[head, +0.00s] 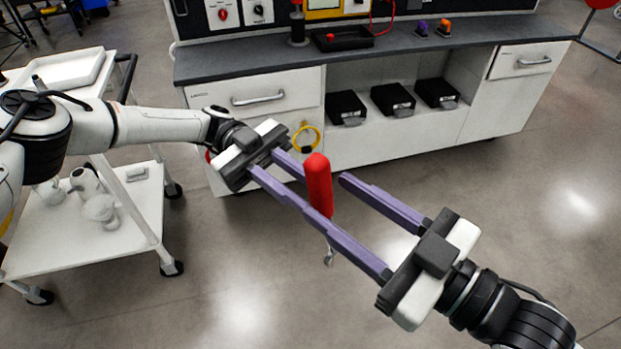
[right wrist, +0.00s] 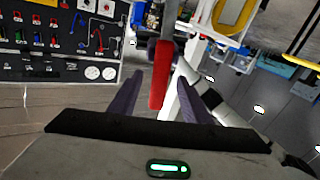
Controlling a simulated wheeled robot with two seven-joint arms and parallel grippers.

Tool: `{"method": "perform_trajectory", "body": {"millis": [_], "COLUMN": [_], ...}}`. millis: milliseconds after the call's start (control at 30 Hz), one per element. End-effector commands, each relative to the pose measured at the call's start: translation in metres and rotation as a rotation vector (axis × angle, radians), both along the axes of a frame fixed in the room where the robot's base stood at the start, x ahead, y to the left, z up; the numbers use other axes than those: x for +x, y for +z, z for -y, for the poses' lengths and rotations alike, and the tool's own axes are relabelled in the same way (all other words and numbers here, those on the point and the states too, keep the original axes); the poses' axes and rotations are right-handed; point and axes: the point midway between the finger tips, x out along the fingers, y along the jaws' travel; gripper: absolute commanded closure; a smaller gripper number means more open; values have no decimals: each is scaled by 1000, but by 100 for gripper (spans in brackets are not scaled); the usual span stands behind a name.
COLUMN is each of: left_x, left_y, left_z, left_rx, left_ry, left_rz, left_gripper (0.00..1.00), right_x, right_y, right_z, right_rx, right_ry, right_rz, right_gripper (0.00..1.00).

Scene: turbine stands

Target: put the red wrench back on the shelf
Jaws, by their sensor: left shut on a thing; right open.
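The red wrench (head: 318,185) hangs in mid-air at the centre of the head view, red handle up and metal end (head: 329,257) down. My left gripper (head: 309,196) is shut on its handle. My right gripper (head: 326,196) comes from the lower right, open, its purple fingers on either side of the handle. In the right wrist view the red handle (right wrist: 160,75) stands between the two open fingers (right wrist: 160,98); I cannot tell whether they touch it. An open shelf bay (head: 365,145) with black bins (head: 393,99) is in the white workbench behind.
The dark workbench top (head: 230,65) carries a black tray (head: 343,38) and small items. A white cart (head: 130,225) with cups and a pot stands at left, under my left arm. A yellow ring (head: 306,137) hangs at the cabinet front.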

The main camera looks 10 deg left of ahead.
Motion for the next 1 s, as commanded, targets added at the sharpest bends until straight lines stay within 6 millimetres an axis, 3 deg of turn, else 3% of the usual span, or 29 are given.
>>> {"method": "perform_trajectory", "body": {"millis": [200,400,800,867,1000], "left_x": [0,0,0,0,0], "left_y": [1,1,1,1,1], "left_z": [0,0,0,0,0], "left_rx": [-2,-1,-1,-2,-2], "left_ry": [0,0,0,0,0], "left_rz": [0,0,0,0,0], "left_gripper": [100,100,100,100,100], "right_x": [25,39,43,43,43], "right_y": [2,1,0,0,0], "right_z": [-35,-53,-60,-60,-60], "right_rx": [3,1,-2,-2,-2], "right_ry": [2,0,1,1,1], "right_rz": [2,1,0,0,0], "right_gripper": [56,56,56,63,87]}}
